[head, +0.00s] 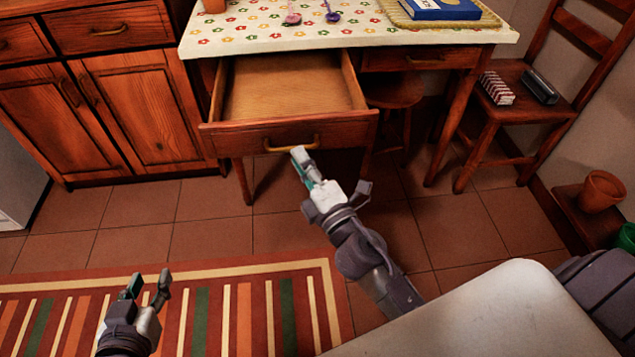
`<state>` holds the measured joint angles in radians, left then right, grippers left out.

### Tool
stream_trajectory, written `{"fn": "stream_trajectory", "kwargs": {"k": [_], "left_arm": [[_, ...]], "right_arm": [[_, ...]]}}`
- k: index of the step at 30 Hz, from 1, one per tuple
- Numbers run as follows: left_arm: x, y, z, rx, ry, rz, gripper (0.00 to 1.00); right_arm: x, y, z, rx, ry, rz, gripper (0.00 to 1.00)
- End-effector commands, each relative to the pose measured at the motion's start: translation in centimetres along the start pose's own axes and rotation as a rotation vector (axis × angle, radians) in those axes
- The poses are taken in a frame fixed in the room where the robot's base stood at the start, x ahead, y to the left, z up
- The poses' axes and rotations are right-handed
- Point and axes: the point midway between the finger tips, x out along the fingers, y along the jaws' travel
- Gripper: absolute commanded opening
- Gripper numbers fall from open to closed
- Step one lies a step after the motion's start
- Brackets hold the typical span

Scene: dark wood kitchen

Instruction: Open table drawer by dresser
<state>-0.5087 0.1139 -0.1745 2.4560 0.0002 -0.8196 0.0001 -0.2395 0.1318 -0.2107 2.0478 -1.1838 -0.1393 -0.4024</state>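The table drawer (292,136) by the dresser stands pulled well out from under the table, and its light wooden inside looks empty. Its curved brass handle (284,147) is on the front panel. My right gripper (331,170) is just below and right of the handle with its fingers spread. My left gripper (147,284) is open and empty, low over the striped rug, far from the drawer. The dresser (125,115) stands left of the table with its doors and drawers shut.
The table (360,34) has a flowered cloth, spoons and a blue book (441,9). A second drawer (420,59) is shut. A stool (396,92) is under the table. A chair (530,108) with small boxes stands right. Tiled floor before the dresser is clear.

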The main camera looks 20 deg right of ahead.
Motion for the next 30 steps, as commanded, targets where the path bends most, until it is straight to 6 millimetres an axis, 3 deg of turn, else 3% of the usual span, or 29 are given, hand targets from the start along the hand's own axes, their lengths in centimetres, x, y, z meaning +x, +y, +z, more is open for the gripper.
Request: {"fn": "stream_trajectory", "kwargs": {"k": [3,12,18,30], "left_arm": [[0.0,0.0,0.1,0.000,-0.001,0.000,0.40],[0.0,0.0,0.1,0.000,-0.002,0.001,0.40],[0.0,0.0,0.1,0.000,-0.002,0.001,0.40],[0.0,0.1,0.1,0.000,-0.003,0.001,0.40]], "right_arm": [[-2.8,-0.1,0.0,0.007,-0.007,-0.006,0.22],[-7.2,-0.1,0.0,0.003,-0.004,-0.004,0.22],[-8.1,0.0,0.0,-0.002,-0.001,-0.001,0.22],[-8.1,0.0,0.0,-0.002,0.000,-0.001,0.22]]}}
